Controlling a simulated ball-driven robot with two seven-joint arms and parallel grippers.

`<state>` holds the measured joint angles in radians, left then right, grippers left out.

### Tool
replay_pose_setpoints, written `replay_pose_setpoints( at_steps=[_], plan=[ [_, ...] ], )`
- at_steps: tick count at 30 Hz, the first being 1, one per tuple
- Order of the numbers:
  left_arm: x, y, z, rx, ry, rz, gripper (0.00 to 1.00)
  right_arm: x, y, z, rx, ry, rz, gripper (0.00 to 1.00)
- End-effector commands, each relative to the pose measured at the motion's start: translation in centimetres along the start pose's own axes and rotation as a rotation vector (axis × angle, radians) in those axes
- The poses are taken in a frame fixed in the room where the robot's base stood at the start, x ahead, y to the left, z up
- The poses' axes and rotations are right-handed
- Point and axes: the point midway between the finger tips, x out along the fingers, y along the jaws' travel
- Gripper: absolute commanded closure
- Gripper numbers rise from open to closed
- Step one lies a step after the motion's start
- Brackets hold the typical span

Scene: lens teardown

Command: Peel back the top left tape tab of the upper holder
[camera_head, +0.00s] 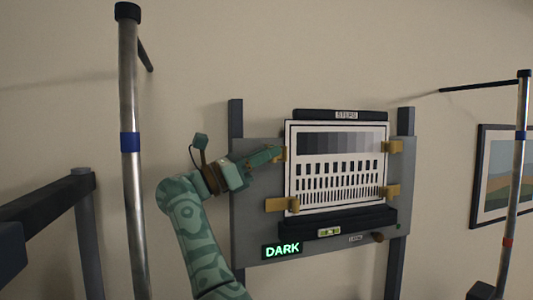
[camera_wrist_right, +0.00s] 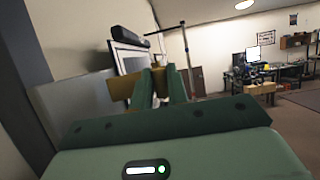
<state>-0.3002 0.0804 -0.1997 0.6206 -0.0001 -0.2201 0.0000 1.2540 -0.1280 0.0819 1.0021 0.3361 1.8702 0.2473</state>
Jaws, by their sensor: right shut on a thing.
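The test chart (camera_head: 337,142), white with grey steps and black bars, is on the grey board (camera_head: 255,225). Yellow tape tabs show at its top right (camera_head: 391,146), lower right (camera_head: 391,191) and lower left (camera_head: 282,204). My right gripper (camera_head: 279,154) is at the chart's top left corner, shut on the top left tape tab (camera_head: 285,154), which is mostly hidden by the fingers. In the right wrist view, yellow tape (camera_wrist_right: 160,80) shows between the fingers, with the chart edge (camera_wrist_right: 128,59) behind. I cannot tell how far the tab is lifted. My left gripper is out of view.
A dark bar (camera_head: 325,115) runs above the chart and a dark ledge (camera_head: 330,227) with a level lies below it. A lit DARK sign (camera_head: 282,250) is at the board's lower left. Metal poles stand at left (camera_head: 131,170) and right (camera_head: 514,190).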

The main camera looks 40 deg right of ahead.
Motion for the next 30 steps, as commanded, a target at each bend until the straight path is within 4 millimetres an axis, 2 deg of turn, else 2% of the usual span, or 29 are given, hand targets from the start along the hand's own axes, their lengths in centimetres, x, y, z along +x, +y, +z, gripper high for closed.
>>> replay_pose_setpoints(
  at_steps=[8,9,10,25,30],
  plan=[
    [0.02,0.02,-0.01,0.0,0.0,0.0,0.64,-0.01,0.03,-0.11,-0.001,0.003,0.001,1.0],
    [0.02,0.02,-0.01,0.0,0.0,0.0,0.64,-0.01,0.03,-0.12,-0.001,0.003,0.001,0.78],
    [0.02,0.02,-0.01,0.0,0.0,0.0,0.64,-0.01,0.03,-0.11,-0.001,0.003,0.001,0.74],
    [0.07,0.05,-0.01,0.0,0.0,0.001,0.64,0.02,-0.01,-0.08,0.002,0.001,0.004,0.74],
    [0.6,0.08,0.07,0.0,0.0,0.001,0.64,0.22,-0.18,-0.35,0.027,0.001,0.059,0.74]
  ],
)
